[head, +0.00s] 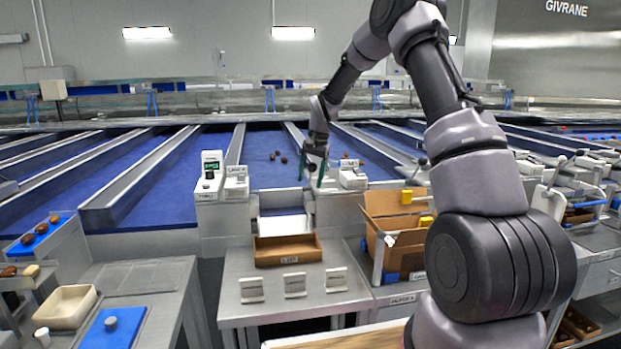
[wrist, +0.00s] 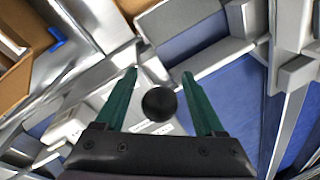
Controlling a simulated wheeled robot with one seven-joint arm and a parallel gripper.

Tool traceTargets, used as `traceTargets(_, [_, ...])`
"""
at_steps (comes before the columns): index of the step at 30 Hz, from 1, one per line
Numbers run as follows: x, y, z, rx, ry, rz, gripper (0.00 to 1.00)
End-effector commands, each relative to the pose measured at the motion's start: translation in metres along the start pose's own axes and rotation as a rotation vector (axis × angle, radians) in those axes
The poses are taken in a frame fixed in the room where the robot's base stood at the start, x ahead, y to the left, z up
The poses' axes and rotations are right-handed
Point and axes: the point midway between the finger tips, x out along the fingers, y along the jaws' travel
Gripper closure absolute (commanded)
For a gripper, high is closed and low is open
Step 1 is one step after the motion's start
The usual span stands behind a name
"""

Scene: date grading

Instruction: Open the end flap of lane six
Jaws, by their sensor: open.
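My gripper (head: 318,178) hangs over the right side of the middle lane's end, its green fingers pointing down. In the wrist view my gripper (wrist: 160,75) is open, with a round black knob (wrist: 159,104) between its two fingers. The fingers stand apart from the knob on both sides. A small white label lies just below the knob. The middle lane (head: 262,150) has a blue belt with a few dark dates on it. A pale chute (head: 282,226) is at its near end. I cannot read the lane number clearly or make out the flap's position.
A shallow cardboard tray (head: 287,258) stands below the chute. An open cardboard box (head: 385,255) is to its right, with yellow items by it. White label holders (head: 295,285) stand in front on the bench. White box units (head: 208,185) flank the lane end. Metal dividers separate neighbouring lanes.

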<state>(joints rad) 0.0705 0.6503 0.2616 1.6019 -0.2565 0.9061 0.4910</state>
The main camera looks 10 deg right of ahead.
Motion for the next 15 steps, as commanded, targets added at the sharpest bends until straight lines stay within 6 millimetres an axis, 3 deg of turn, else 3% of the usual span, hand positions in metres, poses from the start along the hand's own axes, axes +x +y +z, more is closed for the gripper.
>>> traceTargets(2, [-0.0002, 0.0, 0.0001, 0.0, 0.0, 0.0, 0.29])
traceTargets(3, [-0.0002, 0.0, 0.0001, 0.0, 0.0, 0.0, 0.37])
traceTargets(8, [-0.0003, 0.0, 0.0001, 0.0, 0.0, 0.0, 0.98])
traceTargets(15, [-0.0005, 0.0, 0.0001, 0.0, 0.0, 0.0, 1.0])
